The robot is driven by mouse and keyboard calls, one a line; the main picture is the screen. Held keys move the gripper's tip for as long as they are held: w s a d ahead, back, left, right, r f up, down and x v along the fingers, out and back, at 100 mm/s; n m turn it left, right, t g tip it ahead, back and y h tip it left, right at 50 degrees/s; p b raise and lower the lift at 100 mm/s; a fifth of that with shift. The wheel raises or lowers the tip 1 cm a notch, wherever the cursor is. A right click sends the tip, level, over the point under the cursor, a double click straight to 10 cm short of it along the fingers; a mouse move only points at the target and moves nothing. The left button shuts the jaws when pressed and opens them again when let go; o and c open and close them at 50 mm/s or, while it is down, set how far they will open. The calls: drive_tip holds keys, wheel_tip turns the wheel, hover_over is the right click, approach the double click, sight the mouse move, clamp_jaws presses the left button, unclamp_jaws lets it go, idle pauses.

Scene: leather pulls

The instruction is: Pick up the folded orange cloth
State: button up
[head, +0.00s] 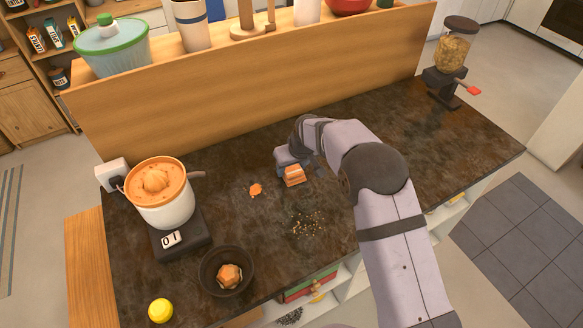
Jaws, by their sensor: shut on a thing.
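The folded orange cloth (294,175) is a small block with pale bands on the dark counter, left of the middle of the arm. My gripper (295,170) is shut on the cloth, reaching down to it from behind. The gripper's fingers are partly hidden by the wrist and the cloth. I cannot tell whether the cloth touches the counter or is slightly above it.
On the dark counter (410,135) lie an orange scrap (256,189) and scattered crumbs (307,224). A juicer (165,205), a dark bowl (212,262) with an orange piece, and a yellow item (160,310) stand left. A grain dispenser (453,52) stands far right. A raised wooden ledge (250,78) runs behind.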

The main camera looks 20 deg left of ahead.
sight(291, 168)
wheel_tip(291, 168, up, 10)
drive_tip(key=b, duration=0.3)
drive_tip(key=shift+r, duration=0.25)
drive_tip(key=o, duration=0.3)
drive_tip(key=shift+c, duration=1)
drive_tip(key=s+a+f+p, duration=0.2)
drive_tip(key=s+a+p, duration=0.3)
drive_tip(key=a, duration=0.6)
drive_tip(key=shift+s+a+f, duration=0.2)
drive_tip(key=shift+s+f, duration=0.05)
drive_tip(key=shift+s, duration=0.75)
